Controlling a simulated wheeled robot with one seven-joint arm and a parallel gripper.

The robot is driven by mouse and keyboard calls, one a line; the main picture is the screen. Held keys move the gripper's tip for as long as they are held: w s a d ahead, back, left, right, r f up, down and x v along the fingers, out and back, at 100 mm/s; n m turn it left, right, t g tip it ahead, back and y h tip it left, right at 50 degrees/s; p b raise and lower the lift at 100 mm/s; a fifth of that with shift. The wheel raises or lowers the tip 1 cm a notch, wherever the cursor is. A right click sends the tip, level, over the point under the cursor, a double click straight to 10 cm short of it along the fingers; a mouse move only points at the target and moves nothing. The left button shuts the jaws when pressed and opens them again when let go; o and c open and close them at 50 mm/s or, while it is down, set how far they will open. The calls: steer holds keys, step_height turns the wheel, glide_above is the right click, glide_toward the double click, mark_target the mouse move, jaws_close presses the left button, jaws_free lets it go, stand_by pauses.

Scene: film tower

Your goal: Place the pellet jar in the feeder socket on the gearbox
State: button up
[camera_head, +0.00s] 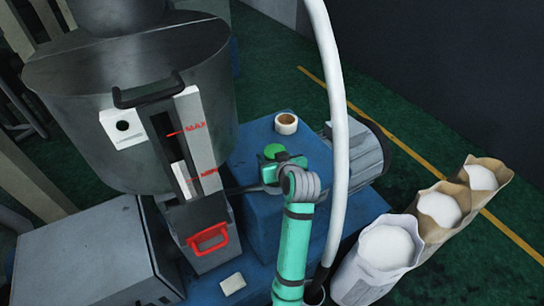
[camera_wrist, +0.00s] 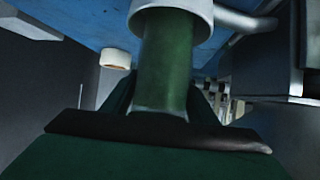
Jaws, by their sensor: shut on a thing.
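The pellet jar, a green cylinder, stands in front of my gripper in the wrist view (camera_wrist: 165,75). In the head view its bright green top (camera_head: 288,158) shows above the blue gearbox (camera_head: 250,145). My teal gripper (camera_head: 270,170) is shut on the jar; dark fingers flank it in the wrist view (camera_wrist: 163,100). The jar's far end meets a pale ring (camera_wrist: 205,12) at the wrist view's top edge, which looks like the feeder socket. I cannot tell how deep the jar sits in it. In the head view my gripper and the jar hide the socket.
A tape roll (camera_head: 286,123) stands on the gearbox behind the jar. A grey motor (camera_head: 355,155) is to the right, with a white hose (camera_head: 335,90) passing in front. A metal hopper (camera_head: 95,110) and MAX/MIN gauge (camera_head: 195,130) stand left. Pellet sacks (camera_head: 385,265) line the right.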

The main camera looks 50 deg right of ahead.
steer(key=shift+w+a, duration=0.1)
steer(key=shift+a, duration=0.05)
steer(key=o, duration=1.3)
steer(key=shift+s+d+f, duration=0.15)
steer(key=shift+s+d, duration=0.05)
steer(key=shift+s, duration=0.05)
steer(key=v, duration=1.2)
steer(key=shift+w+a, duration=0.15)
